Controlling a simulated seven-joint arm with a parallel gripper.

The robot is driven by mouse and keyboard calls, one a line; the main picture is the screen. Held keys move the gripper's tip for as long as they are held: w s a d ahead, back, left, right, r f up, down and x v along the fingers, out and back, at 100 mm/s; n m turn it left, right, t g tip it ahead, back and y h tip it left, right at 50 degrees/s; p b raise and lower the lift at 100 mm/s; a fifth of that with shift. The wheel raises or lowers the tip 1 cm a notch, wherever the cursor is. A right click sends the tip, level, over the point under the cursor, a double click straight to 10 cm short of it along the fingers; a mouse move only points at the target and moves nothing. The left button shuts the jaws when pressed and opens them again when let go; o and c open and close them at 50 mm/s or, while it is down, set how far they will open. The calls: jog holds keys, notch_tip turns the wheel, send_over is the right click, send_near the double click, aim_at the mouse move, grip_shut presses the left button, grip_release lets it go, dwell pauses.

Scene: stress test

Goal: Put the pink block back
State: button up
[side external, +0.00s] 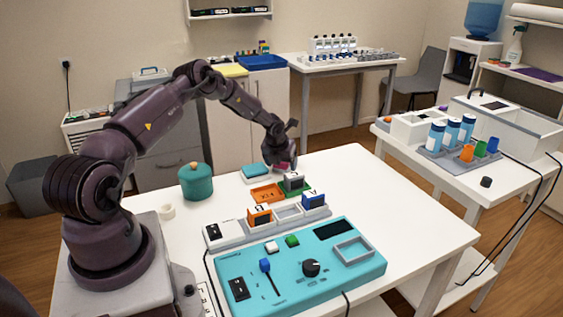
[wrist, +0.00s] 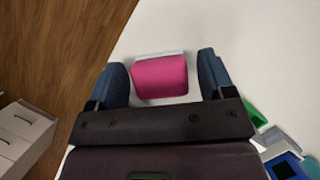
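The pink block (wrist: 160,78) lies between the two fingers of my gripper (wrist: 163,62) in the wrist view. The left finger is very close to it; a narrow gap shows at the right finger, so the gripper looks open around it. A pale strip shows along the block's far edge. In the side view my gripper (side external: 281,157) is low over the white table's far side. Only a little of the pink block (side external: 284,166) shows there, partly hidden by the gripper. Whether it touches the table is hard to tell.
Near the gripper are a teal-and-white box (side external: 256,173), an orange tray (side external: 266,194) and a grey block (side external: 293,181) on a green tray. A grey rack (side external: 287,213) holds orange and blue blocks.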

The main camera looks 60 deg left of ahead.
jog(key=shift+s+r, duration=0.1)
jog(key=shift+r, duration=0.45)
jog(key=s+d+r+n, duration=0.4)
jog(key=d+r+n, duration=0.2)
jog(key=d+r, duration=0.7)
jog(key=s+d+r+n, duration=0.5)
jog(key=d+r, duration=0.4)
jog(key=r, duration=0.7)
jog(key=s+d+r+n+t+h, duration=0.2)
jog(key=s+d+r+n+h, duration=0.1)
jog(key=s+d+n, duration=1.2)
jog(key=shift+s+r+n, duration=0.5)
jog(key=shift+s+r, duration=0.15)
jog(key=shift+s, duration=0.5)
